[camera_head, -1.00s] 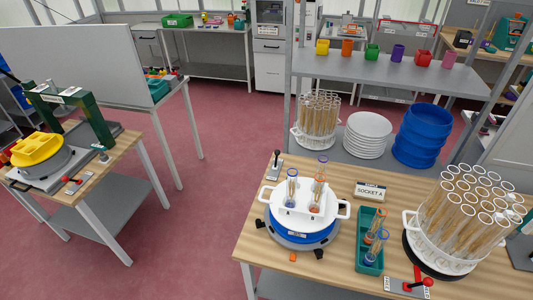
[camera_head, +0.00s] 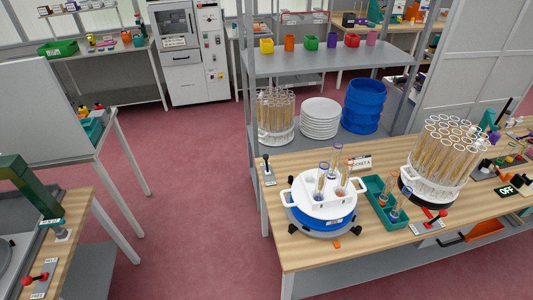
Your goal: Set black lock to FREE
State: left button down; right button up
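A lever with a black knob (camera_head: 267,167) stands upright on a small pale plate at the left back of the wooden table. A lever with a red handle (camera_head: 434,219) lies on a plate at the front of the same table. Another red-handled lever (camera_head: 38,279) is on the left table, with small labels at both ends of its plate that are too small to read surely. Which one is the black lock is not labelled readably; the black-knobbed lever fits by colour. Neither of my grippers shows in the view.
A white round holder with tubes (camera_head: 322,203) sits on a blue base. A teal tray (camera_head: 386,212) holds tubes. A large tube rack (camera_head: 438,160) stands right. A SOCKET A sign (camera_head: 359,163) is behind. Red floor (camera_head: 190,200) is open between the left table (camera_head: 75,215) and the wooden table.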

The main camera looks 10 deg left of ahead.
aim_at(265, 157)
jog(key=i+j+z, duration=0.15)
jog(key=j, duration=0.25)
jog(key=i+j+z, duration=0.15)
jog(key=j, duration=0.25)
jog(key=i+j+z, duration=0.15)
jog(key=j, duration=0.25)
jog(key=i+j+z, duration=0.15)
jog(key=j, duration=0.3)
jog(key=j+z, duration=0.2)
jog(key=j, duration=0.25)
jog(key=i+j, duration=0.15)
jog(key=j, duration=0.2)
jog(key=i+j, duration=0.15)
jog(key=j, duration=0.2)
jog(key=i+j+z, duration=0.1)
jog(key=j, duration=0.25)
jog(key=i, duration=0.05)
